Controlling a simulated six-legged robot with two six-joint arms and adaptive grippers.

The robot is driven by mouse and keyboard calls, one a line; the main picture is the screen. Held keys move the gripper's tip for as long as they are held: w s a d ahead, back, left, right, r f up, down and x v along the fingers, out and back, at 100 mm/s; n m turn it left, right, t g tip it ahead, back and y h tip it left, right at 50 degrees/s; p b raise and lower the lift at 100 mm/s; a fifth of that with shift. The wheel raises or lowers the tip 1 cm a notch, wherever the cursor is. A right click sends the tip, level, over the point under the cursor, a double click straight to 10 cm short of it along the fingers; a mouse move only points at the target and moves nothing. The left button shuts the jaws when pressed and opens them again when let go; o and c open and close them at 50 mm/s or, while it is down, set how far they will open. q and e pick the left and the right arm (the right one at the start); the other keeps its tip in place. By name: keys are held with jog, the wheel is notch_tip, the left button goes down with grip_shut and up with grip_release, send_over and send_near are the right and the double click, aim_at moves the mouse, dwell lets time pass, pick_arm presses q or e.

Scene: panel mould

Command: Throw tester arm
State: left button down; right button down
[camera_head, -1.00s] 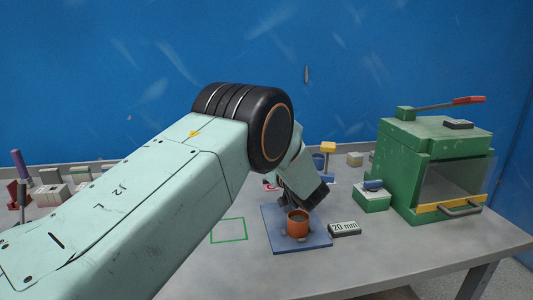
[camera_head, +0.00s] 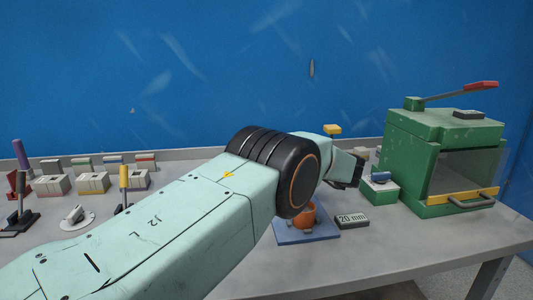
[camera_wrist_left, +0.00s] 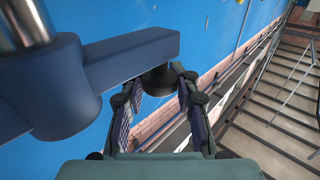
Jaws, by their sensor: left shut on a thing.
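In the left wrist view a blue tester arm (camera_wrist_left: 125,55) runs out from a rounded blue hub (camera_wrist_left: 55,88) with a metal post. A dark knob (camera_wrist_left: 158,80) sits at the arm's end. My left gripper (camera_wrist_left: 165,88) has its fingers on either side of this knob and is shut on it. In the head view my left gripper (camera_head: 347,170) is at the back of the table, right of the orange cup. My arm and gripper hide most of the tester there; a yellow block (camera_head: 332,129) shows above them. My right gripper is in neither view.
An orange cup (camera_head: 304,214) stands on a blue plate (camera_head: 305,237), partly behind my arm. A "20 mm" block (camera_head: 352,220) lies beside it. A green box (camera_head: 380,191) and a green press (camera_head: 410,170) with a red-tipped lever stand right. Small fixtures stand left.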

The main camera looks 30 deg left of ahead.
pick_arm(q)
jog(key=shift+d, duration=0.25)
jog(key=c, duration=1.5)
grip_release()
jog(key=o, duration=0.5)
jog(key=shift+s+d+r, duration=0.1)
jog(key=shift+d+r, duration=0.05)
jog(key=shift+d, duration=0.05)
jog(key=shift+a, duration=0.3)
jog(key=d, duration=1.2)
jog(key=shift+s, duration=0.35)
